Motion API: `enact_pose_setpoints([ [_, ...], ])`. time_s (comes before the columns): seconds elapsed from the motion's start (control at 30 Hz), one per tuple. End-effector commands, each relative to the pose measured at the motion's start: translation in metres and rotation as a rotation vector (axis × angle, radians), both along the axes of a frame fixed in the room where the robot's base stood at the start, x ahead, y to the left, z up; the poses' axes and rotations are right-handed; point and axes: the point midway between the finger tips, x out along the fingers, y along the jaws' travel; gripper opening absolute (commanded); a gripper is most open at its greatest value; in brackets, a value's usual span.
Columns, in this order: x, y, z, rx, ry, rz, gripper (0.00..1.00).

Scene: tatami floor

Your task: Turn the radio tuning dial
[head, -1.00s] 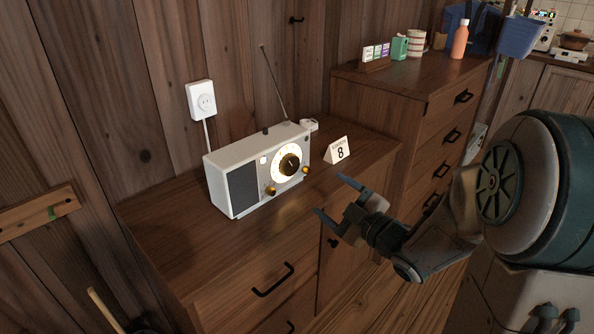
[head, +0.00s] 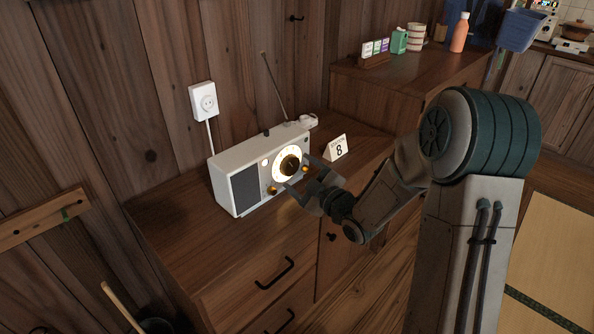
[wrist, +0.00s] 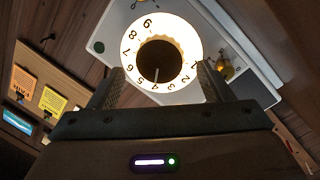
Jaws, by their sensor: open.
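A white radio (head: 222,165) with a dark speaker panel stands on the wooden cabinet. Its round tuning dial (head: 290,166) glows, with a dark knob in the middle. In the wrist view the lit dial (wrist: 188,33) shows numbers around the dark knob (wrist: 158,62), which has a pale pointer line. My gripper (head: 296,172) is open in front of the radio face. In the wrist view its two fingers (wrist: 158,85) stand apart, one to each side of the knob's lower part. I cannot tell whether they touch the dial.
Small brass knobs (head: 272,190) sit below the dial. A folded card with an 8 (head: 336,148) stands right of the radio. A wall socket (head: 204,101) with a cord is behind, and an antenna (head: 275,90) rises from the radio. The cabinet top (head: 175,215) is clear in front.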

Motion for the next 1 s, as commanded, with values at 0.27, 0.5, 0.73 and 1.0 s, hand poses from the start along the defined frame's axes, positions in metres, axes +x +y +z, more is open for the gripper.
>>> enact_pose_setpoints([
  [0.27, 0.016, 0.012, 0.0, 0.0, 0.001, -0.001, 0.73],
  [0.5, 0.016, 0.012, 0.0, 0.0, 0.001, -0.001, 0.73],
  [0.73, 0.016, 0.012, 0.0, 0.0, 0.001, -0.001, 0.28],
  [1.0, 0.016, 0.012, 0.001, 0.02, 0.021, -0.001, 0.28],
])
